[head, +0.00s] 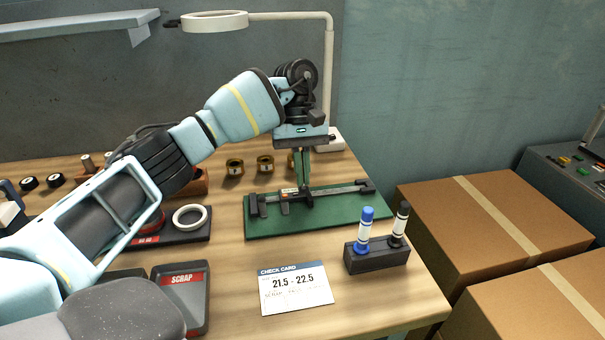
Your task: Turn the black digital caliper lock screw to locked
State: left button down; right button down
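The black digital caliper (335,191) lies lengthwise across a green mat (340,218), with its jaws to the left and a dark end piece to the right. Its slider has a small orange-marked face. The lock screw is too small and too covered to make out, so its position cannot be told. My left gripper (305,194) points down over the caliper from behind, its narrow fingers at the slider. The fingers look close together, but whether they are shut on anything is unclear. My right gripper is out of view.
A scrap tray (182,290), a white ring (190,217) and brass rings (265,165) are nearby. A lamp (215,21) rises behind. Cardboard boxes (490,220) stand right.

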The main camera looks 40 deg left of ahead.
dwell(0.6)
pick_arm(q)
jog(key=c, duration=1.6)
grip_release()
jog(key=shift+c, duration=0.2)
jog(key=shift+r, duration=0.1)
jog(key=p+v, duration=0.2)
jog(key=v, duration=0.5)
jog(key=shift+w+r, duration=0.15)
jog(key=shift+r, duration=0.15)
